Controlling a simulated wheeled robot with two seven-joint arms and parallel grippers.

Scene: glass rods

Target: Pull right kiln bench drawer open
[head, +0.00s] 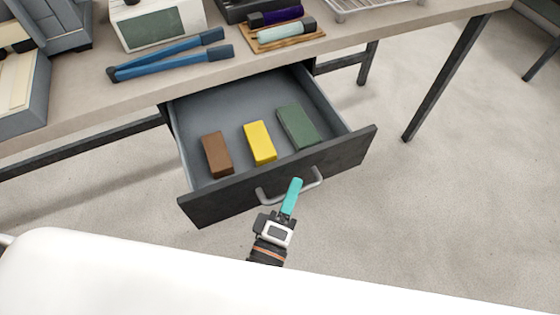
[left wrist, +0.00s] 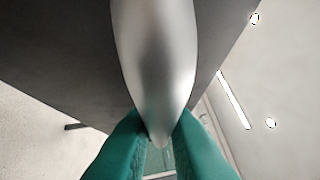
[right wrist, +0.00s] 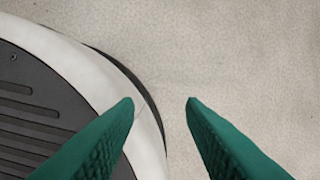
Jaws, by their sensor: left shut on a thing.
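The kiln bench drawer (head: 240,187) has a dark front and is pulled well out from under the bench top in the head view. Inside lie a brown block (head: 217,154), a yellow block (head: 260,142) and a green block (head: 298,127). My left gripper (head: 293,190) is shut on the grey bar handle (head: 268,197) at the drawer's front. The left wrist view shows the silver handle (left wrist: 155,60) between the two teal fingers. My right gripper (right wrist: 161,102) is open and empty above the pale floor; it is not in the head view.
The bench top (head: 90,97) carries blue tongs (head: 170,57), a white box with a dark window (head: 157,22), and a small wooden tray (head: 290,42) with dark and pale tubes. A metal bench leg (head: 440,85) stands at right. The floor (head: 450,200) right of the drawer is clear.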

